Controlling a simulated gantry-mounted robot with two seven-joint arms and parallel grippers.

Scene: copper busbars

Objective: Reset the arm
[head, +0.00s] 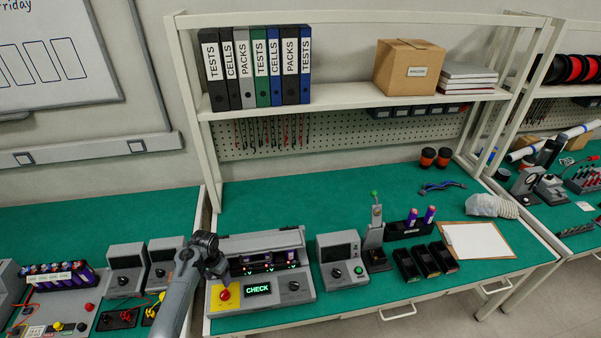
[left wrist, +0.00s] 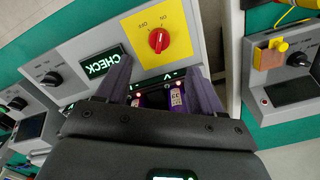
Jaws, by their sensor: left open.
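My left arm reaches in from the lower left of the head view. Its gripper (head: 220,270) is over the left part of a grey test station (head: 305,296). In the left wrist view the two fingers of the left gripper (left wrist: 160,85) are apart, with nothing held between them. Beyond them are purple cells (left wrist: 176,99) in the station's slots, partly hidden by the gripper body. The station has a red knob (head: 225,294) on a yellow ON/OFF panel (left wrist: 158,38) and a green CHECK display (head: 257,289). My right gripper is out of view.
A grey instrument box (head: 337,250), a small upright device (head: 376,235), black bins (head: 426,259) and a clipboard (head: 476,241) stand to the right. Another bench with a cell rack (head: 60,275) is at left. The green mat (head: 300,203) behind the station is clear.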

